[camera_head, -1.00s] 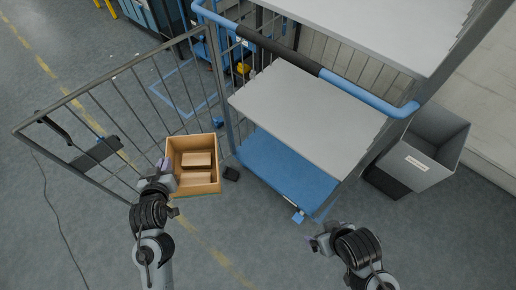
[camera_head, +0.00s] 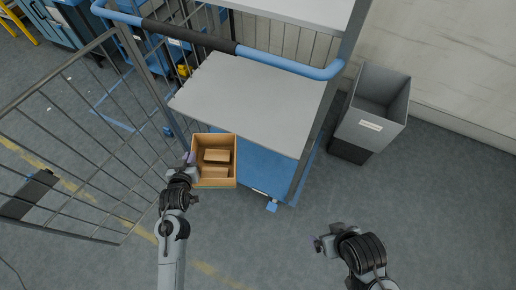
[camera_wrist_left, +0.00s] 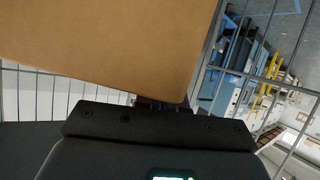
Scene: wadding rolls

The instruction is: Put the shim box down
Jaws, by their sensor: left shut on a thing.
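The shim box, an open-topped cardboard box (camera_head: 235,163) with brown blocks (camera_head: 216,156) inside, hangs in front of the cart's lower left corner in the head view. My left gripper (camera_head: 188,162) is shut on its left wall. In the left wrist view the box's plain cardboard side (camera_wrist_left: 110,45) fills the upper left, and the fingertips are mostly hidden by it. The box overlaps the edge of the cart's blue bottom deck (camera_head: 262,168) in the picture. My right gripper (camera_head: 322,244) is low on the right, away from the box; its fingers are too small to judge.
The cart has a grey shelf (camera_head: 255,105) above the blue deck and a blue and black handle bar (camera_head: 215,45). A wire gate (camera_head: 70,140) stands open at left. A grey bin (camera_head: 375,110) stands right of the cart. Floor in front is clear.

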